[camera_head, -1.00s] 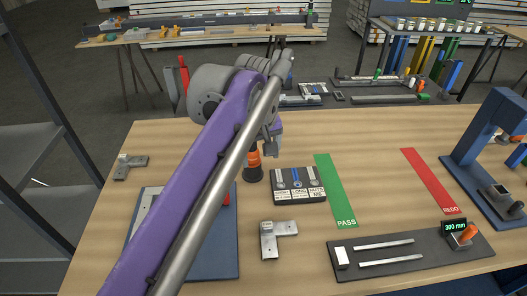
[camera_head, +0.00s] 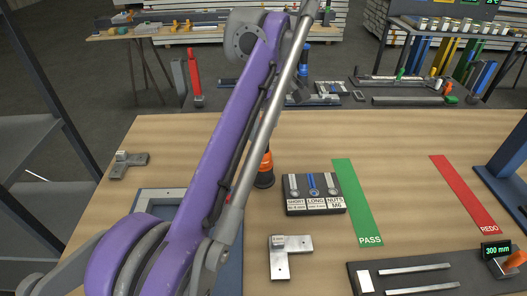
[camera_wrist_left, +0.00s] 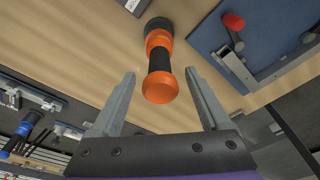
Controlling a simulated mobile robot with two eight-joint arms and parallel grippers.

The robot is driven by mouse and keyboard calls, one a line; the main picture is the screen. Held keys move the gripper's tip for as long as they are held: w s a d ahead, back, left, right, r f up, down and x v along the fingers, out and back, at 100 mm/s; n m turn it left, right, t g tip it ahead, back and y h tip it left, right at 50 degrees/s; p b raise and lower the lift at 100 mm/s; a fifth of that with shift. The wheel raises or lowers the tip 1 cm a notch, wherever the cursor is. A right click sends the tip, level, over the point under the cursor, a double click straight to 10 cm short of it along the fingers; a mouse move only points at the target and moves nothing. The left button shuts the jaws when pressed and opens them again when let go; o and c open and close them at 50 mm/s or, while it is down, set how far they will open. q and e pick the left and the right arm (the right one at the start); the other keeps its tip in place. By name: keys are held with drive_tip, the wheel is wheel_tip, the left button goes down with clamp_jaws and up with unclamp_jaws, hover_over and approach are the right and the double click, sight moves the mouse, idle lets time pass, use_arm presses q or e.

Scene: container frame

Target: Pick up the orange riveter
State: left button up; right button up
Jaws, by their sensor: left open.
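The orange riveter (camera_head: 265,168) stands upright on the wooden table, left of the black tray of fasteners, partly hidden behind my purple arm in the head view. In the left wrist view the riveter (camera_wrist_left: 160,60) shows orange and black, with its round orange end towards the camera. My left gripper (camera_wrist_left: 160,74) is open, with its two fingers on either side of the riveter's near end in that picture. I see no finger touching it, and the depth between them is unclear. In the head view the left gripper is hidden or cannot be made out. My right gripper is not in view.
The black fastener tray (camera_head: 313,207) stands close to the riveter's right. A metal L-shaped bracket (camera_head: 290,262) lies in front. The blue fixture board (camera_wrist_left: 232,40) lies beside the riveter. A green PASS strip (camera_head: 357,200) and red REDO strip (camera_head: 463,192) lie further right.

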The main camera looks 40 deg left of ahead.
sight(263, 138)
use_arm(q)
drive_tip(key=f, duration=0.3)
drive_tip(key=f+b, duration=0.1)
drive_tip(key=shift+a+f, duration=0.15)
drive_tip(key=shift+a, duration=0.1)
clamp_jaws()
